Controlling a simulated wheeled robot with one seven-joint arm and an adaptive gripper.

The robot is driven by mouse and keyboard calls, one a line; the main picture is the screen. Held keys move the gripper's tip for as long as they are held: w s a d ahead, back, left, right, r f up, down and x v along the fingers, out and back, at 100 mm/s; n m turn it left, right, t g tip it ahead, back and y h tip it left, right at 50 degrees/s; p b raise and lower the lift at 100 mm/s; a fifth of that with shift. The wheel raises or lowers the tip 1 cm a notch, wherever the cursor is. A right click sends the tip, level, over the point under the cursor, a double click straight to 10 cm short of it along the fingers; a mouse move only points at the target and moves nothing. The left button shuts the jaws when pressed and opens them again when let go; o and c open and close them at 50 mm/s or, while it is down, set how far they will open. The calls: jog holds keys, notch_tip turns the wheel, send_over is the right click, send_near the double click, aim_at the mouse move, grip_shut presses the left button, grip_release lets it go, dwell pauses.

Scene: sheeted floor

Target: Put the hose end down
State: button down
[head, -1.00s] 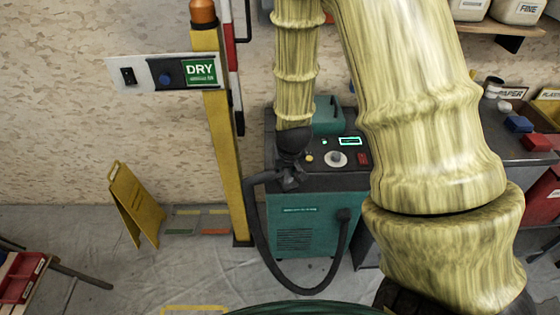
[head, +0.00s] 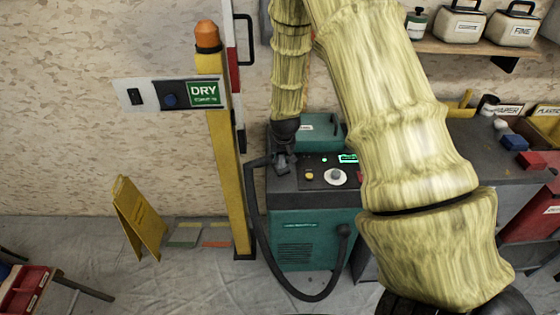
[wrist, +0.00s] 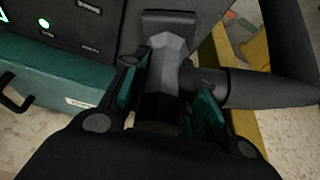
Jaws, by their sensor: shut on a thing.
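My gripper (head: 284,160) is at the left side of the teal machine's dark top, beside its control panel. It is shut on the hose end (wrist: 172,62), a grey faceted piece between the two teal-padded fingers in the wrist view. The black hose (head: 252,215) loops from the machine's lower front (head: 343,231) down near the floor and up to my gripper. In the wrist view the hose (wrist: 262,91) leaves the hose end to the right. I cannot tell whether the hose end touches the machine top.
The teal machine (head: 300,238) stands against the wall. A yellow post (head: 228,180) with a DRY sign (head: 203,94) is close on its left. A yellow floor sign (head: 138,217) stands further left. A grey bench (head: 485,150) with small boxes is at the right.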

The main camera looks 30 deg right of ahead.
aim_at(281, 154)
jog(key=shift+f+p, duration=0.65)
jog(key=shift+f, duration=1.1)
jog(key=shift+f, duration=0.1)
jog(key=c, duration=1.1)
grip_release()
